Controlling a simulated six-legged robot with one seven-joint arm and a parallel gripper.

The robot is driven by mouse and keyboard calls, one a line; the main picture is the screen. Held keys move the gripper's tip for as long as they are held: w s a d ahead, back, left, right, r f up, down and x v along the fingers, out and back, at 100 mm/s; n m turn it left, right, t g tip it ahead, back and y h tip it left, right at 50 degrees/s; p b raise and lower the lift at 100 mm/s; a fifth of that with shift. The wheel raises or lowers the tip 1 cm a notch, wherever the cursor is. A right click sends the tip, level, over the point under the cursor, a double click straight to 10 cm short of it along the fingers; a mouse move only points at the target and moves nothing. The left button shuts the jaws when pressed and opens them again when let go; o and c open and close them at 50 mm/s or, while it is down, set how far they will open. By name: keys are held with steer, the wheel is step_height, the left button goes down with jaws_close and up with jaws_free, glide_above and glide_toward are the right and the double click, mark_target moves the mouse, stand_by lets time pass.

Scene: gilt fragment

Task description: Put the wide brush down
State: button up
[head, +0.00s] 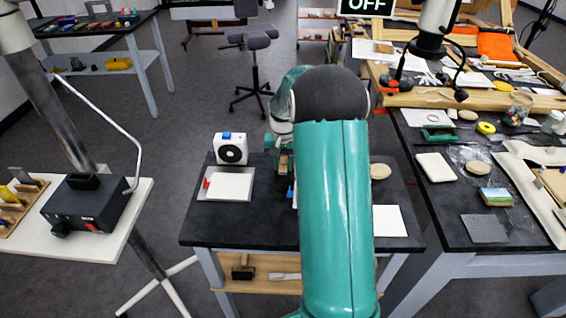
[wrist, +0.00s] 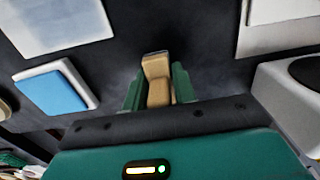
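My gripper (wrist: 158,88) shows green fingers on both sides of a tan, wooden-looking piece (wrist: 157,68), which I take to be the wide brush. The fingers appear closed against it. Its bristles cannot be made out. The dark table top (wrist: 200,50) lies beyond it; whether the brush touches the table I cannot tell. In the head view my green arm hides most of the gripper (head: 284,165), which is over the back part of the small dark table (head: 240,232).
A white box with a black dial (head: 232,149) stands left of the gripper; a tray with white sheet (head: 228,187) lies before it. A blue-topped white block (wrist: 55,88) shows in the wrist view. A white sheet (head: 388,221) and an oval tan piece (head: 380,171) lie right of my arm.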

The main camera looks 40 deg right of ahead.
steer(key=o, duration=0.4)
steer(key=shift+c, duration=0.2)
steer(key=shift+r, duration=0.15)
step_height(320, 180, up, 12)
steer(key=shift+w+f, duration=0.1)
steer(key=shift+w, duration=0.05)
steer(key=s+a+r+n+t, duration=0.1)
steer(key=s+a+r+n, duration=0.1)
steer(key=s+a+r, duration=0.4)
steer(key=s+a+r+n+t, duration=0.1)
steer(key=s+a+r, duration=0.2)
steer(key=a+r, duration=0.35)
steer(key=s+a+f+n+t, duration=0.2)
steer(key=s+a+n+t, duration=0.1)
steer(key=s+a, duration=1)
steer(key=s+n, duration=0.1)
steer(key=s, duration=0.2)
steer(key=shift+a+f+t, duration=0.2)
steer(key=shift+f+t, duration=0.15)
steer(key=shift+t, duration=0.05)
steer(key=shift+s, duration=0.15)
